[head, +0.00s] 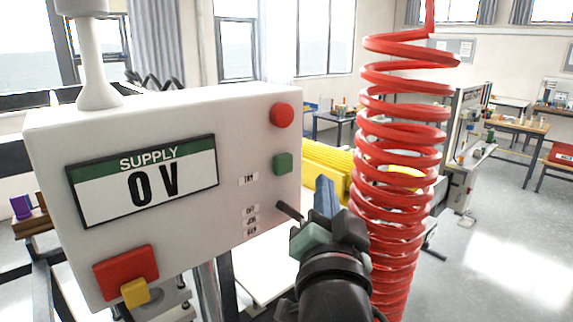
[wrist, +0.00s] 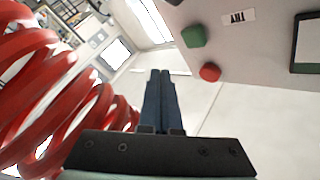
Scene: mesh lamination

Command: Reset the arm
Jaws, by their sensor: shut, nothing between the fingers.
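My gripper (head: 325,194) is in the lower middle of the head view, just right of a white control box (head: 235,125). Its blue fingers are shut with nothing between them, and they point up in the wrist view (wrist: 160,78). The box has a display (head: 146,180) reading "SUPPLY 0 V", a red round button (head: 282,115) and a green button (head: 283,163). A small black lever (head: 289,210) on the box's right edge is close to my gripper; I cannot tell if they touch. The wrist view shows the green button (wrist: 194,36) and red button (wrist: 210,71) right of the fingers.
A red coiled hose (head: 400,150) hangs right beside my gripper and fills the left of the wrist view (wrist: 40,100). A red and yellow switch (head: 126,272) is on the box's lower left. Yellow ribbed material (head: 345,165) lies behind. Open floor (head: 510,260) is at right.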

